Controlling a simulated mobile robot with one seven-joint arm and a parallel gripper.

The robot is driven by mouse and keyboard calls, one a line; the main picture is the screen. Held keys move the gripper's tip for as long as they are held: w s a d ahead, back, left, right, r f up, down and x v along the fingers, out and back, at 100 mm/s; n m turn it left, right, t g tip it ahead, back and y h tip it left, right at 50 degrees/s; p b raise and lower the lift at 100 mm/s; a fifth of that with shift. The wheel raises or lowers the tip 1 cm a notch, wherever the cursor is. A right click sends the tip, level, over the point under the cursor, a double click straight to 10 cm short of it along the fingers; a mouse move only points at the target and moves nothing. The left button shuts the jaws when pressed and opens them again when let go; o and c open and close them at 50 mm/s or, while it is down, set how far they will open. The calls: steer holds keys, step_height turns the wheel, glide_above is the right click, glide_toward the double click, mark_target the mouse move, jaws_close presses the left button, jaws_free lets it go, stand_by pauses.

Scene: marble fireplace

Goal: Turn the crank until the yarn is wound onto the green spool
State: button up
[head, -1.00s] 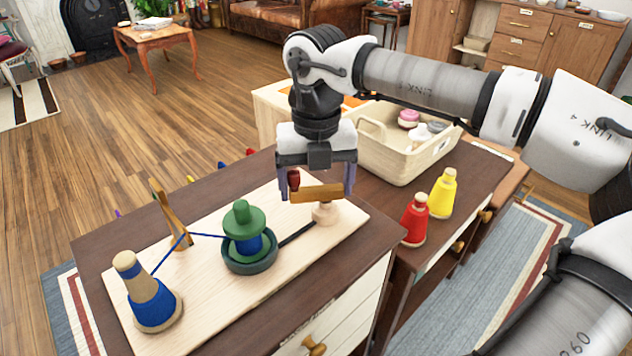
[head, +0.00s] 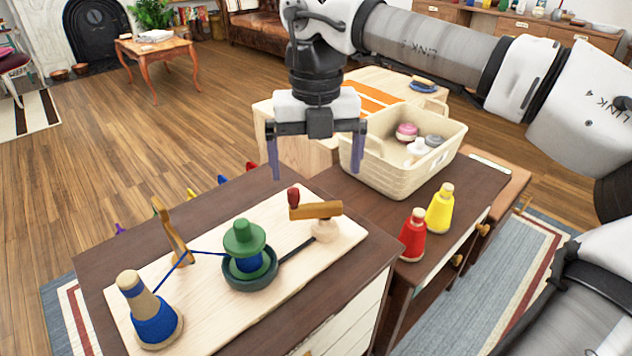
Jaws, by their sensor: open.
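The crank (head: 316,211) has a wooden arm with a dark red knob (head: 293,197) at its left end, on a round wooden post (head: 325,231) at the right of the pale board. The green spool (head: 243,238) stands in a dark green cup (head: 250,277), with blue yarn (head: 249,263) wound around its lower core. A blue strand runs from it past a wooden guide (head: 173,232) to a wooden cone (head: 152,315) that still carries blue yarn. My gripper (head: 317,170) is open and empty above the crank, apart from it.
The pale board (head: 222,320) lies on a dark cabinet top. A red cone (head: 413,236) and a yellow cone (head: 440,209) stand to the right. A cream basket (head: 392,176) with spools stands behind them, close to the right of my gripper.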

step_height(320, 180, up, 6)
steer(key=shift+f+p, duration=0.15)
steer(key=shift+p, duration=0.3)
